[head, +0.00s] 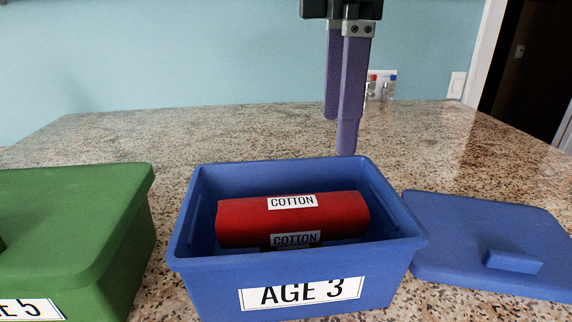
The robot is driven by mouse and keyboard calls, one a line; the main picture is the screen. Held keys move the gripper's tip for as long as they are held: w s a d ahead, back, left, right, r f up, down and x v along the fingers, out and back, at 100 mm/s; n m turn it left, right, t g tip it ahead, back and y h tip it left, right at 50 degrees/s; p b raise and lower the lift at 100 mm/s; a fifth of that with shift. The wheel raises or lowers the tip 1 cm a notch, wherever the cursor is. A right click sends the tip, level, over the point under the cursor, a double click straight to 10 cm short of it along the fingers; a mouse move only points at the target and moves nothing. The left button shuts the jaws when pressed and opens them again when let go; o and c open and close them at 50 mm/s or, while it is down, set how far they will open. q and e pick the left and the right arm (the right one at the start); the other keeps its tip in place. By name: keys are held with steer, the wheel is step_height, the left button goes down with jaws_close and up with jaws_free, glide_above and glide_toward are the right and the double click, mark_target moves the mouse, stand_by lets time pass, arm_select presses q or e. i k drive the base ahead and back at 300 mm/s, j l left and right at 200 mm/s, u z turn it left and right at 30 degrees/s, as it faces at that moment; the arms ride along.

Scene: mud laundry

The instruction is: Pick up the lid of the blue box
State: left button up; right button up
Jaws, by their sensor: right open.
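The blue lid (460,235) lies flat on the counter at the right, beside the blue box, with its raised handle (513,262) facing up. The blue box (215,275), labelled "AGE 3", stands open in the middle and holds a red bundle (340,215) labelled "COTTON". My right gripper (338,137) hangs above the back of the box with its purple fingers pointing down. It is open and empty, apart from the lid and to its upper left. My left gripper is not in the head view.
A green box with a green lid (80,190) stands at the left, cut off by the frame edge. The speckled counter (480,150) is clear behind the boxes. Small items (387,90) stand at its back edge near the wall.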

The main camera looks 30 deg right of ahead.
mark_target(520, 249)
steer(key=z, duration=2.1)
steer(key=u, duration=1.25)
steer(key=l+u, duration=0.25)
steer(key=k+l+u, duration=0.15)
steer(key=l+u, duration=0.15)
steer(key=l, duration=0.15)
steer(key=k+l+u, duration=0.1)
steer(key=l+u, duration=0.15)
steer(key=k+l+u, duration=0.25)
steer(key=l, duration=0.15)
steer(key=i+l, duration=0.05)
